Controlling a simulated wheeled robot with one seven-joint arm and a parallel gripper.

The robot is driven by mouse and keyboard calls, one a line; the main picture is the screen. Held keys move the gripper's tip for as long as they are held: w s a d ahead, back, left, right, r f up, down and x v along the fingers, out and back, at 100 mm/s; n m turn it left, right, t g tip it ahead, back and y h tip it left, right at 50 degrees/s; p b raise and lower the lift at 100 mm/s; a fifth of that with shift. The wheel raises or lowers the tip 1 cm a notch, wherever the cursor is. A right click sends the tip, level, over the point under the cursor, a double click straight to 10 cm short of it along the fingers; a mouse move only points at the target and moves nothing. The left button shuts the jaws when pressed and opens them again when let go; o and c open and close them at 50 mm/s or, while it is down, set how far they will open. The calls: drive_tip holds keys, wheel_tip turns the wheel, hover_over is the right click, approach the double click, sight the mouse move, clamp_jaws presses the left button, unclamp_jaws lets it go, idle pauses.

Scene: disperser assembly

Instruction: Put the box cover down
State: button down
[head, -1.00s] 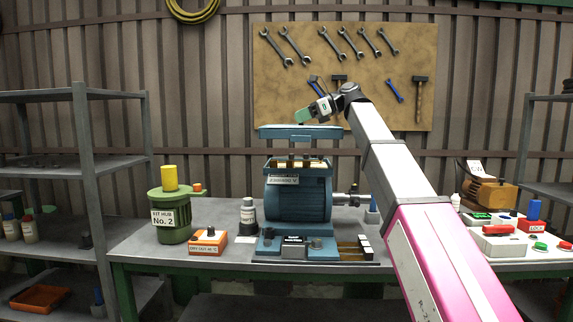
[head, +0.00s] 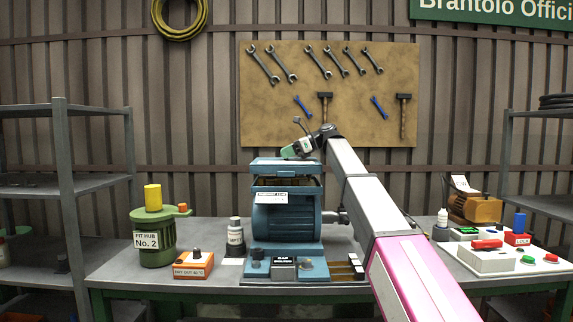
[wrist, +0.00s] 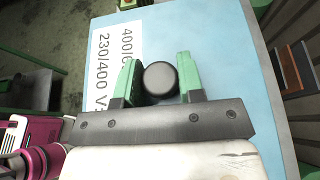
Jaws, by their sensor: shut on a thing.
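The box cover (head: 285,167) is a light blue flat plate with a white label and a dark round knob (wrist: 161,78) on top. My gripper (head: 298,149) holds it from above. In the wrist view the green fingers stand on either side of the knob, shut on it. The cover is roughly level, over the open terminal box (head: 287,183) on top of the blue motor (head: 288,222). Only a small gap shows between cover and box in the head view; I cannot tell whether they touch at the back.
The motor stands on a grey workbench (head: 215,291). Tools hang on the back wall.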

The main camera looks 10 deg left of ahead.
sight(287, 160)
drive_tip(key=shift+f, duration=1.9)
drive_tip(key=shift+f, duration=0.1)
drive_tip(key=shift+f, duration=0.15)
drive_tip(key=c, duration=0.7)
unclamp_jaws()
drive_tip(key=shift+c, duration=0.2)
drive_tip(key=shift+r, duration=0.3)
drive_tip(key=v, duration=1.2)
drive_tip(key=shift+f, duration=0.1)
